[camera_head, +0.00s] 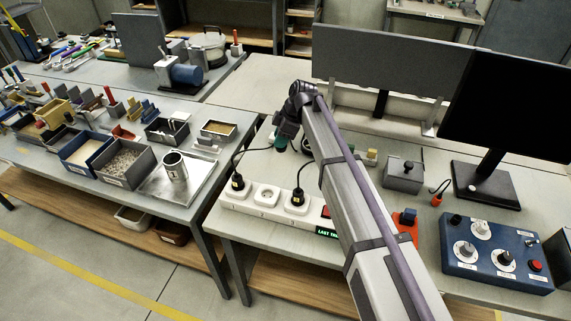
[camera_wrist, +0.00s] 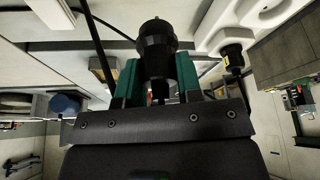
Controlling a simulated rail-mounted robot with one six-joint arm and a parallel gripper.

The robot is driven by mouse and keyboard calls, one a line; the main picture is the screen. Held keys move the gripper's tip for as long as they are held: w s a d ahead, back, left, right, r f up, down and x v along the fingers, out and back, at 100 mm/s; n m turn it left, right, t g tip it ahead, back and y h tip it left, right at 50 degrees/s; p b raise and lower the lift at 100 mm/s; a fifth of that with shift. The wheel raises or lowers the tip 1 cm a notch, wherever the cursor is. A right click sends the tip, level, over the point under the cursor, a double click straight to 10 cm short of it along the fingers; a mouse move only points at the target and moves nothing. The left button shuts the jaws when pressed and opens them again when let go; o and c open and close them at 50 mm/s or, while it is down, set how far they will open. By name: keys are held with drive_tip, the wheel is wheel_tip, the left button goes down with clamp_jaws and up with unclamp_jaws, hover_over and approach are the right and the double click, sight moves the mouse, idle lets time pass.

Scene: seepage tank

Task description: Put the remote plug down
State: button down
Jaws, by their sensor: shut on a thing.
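My gripper (camera_head: 284,133) is above the back of the right-hand bench, behind the power strip, at the far end of my arm. In the wrist view its green fingers (camera_wrist: 157,78) are shut on a black plug (camera_wrist: 157,44), which I take to be the remote plug. A dark cable shows beside it. In the head view the held plug is too small and hidden to make out. The white power strip (camera_head: 251,206) lies near the bench's front left edge. Black plugs sit in its left socket (camera_head: 237,182) and right socket (camera_head: 297,197); the middle socket (camera_head: 265,192) is empty.
A blue control box (camera_head: 492,252), a monitor (camera_head: 510,105) and a grey box with a knob (camera_head: 403,174) stand to the right. A grey panel (camera_head: 390,60) stands behind. Bare bench top lies left of my gripper. My arm hides part of the bench.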

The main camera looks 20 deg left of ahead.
drive_tip(key=shift+s+d+f, duration=0.15)
drive_tip(key=shift+d, duration=0.15)
wheel_tip(320, 180, down, 10)
drive_tip(key=b, duration=1)
drive_tip(key=shift+f+b, duration=0.1)
drive_tip(key=shift+b, duration=0.25)
drive_tip(key=c, duration=0.8)
unclamp_jaws()
drive_tip(key=shift+r+p, duration=0.5)
drive_tip(key=p+v, duration=1)
drive_tip(key=v, duration=0.1)
drive_tip(key=shift+d+r+p, duration=0.3)
drive_tip(key=shift+p, duration=0.1)
